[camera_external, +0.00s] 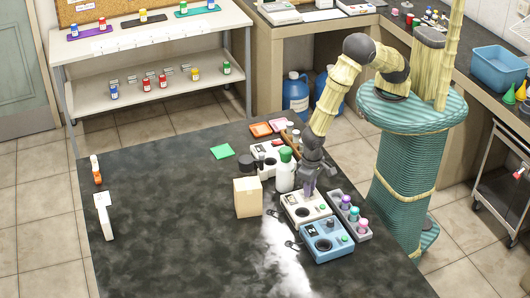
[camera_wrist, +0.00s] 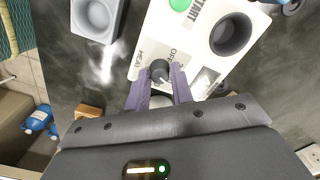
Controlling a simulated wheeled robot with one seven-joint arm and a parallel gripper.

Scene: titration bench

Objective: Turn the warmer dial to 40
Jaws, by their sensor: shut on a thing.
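The white warmer (camera_external: 292,214) stands on the dark bench, and my gripper (camera_external: 310,191) reaches down onto it from above. In the wrist view the white warmer (camera_wrist: 197,45) shows a round dark well, a green button, a small display and printed labels. Its dark dial (camera_wrist: 159,70) sits between the purple fingers of my gripper (camera_wrist: 158,82), which are shut on it. The dial's setting and the display's figures are too small or hidden to read. In the external view my fingers hide the dial.
A blue device (camera_external: 327,241) stands right in front of the warmer, and a grey rack (camera_external: 362,237) with coloured vials beside it. A green-capped white bottle (camera_external: 285,178) and a cardboard box (camera_external: 247,198) stand close behind and left. The bench's left half is mostly clear.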

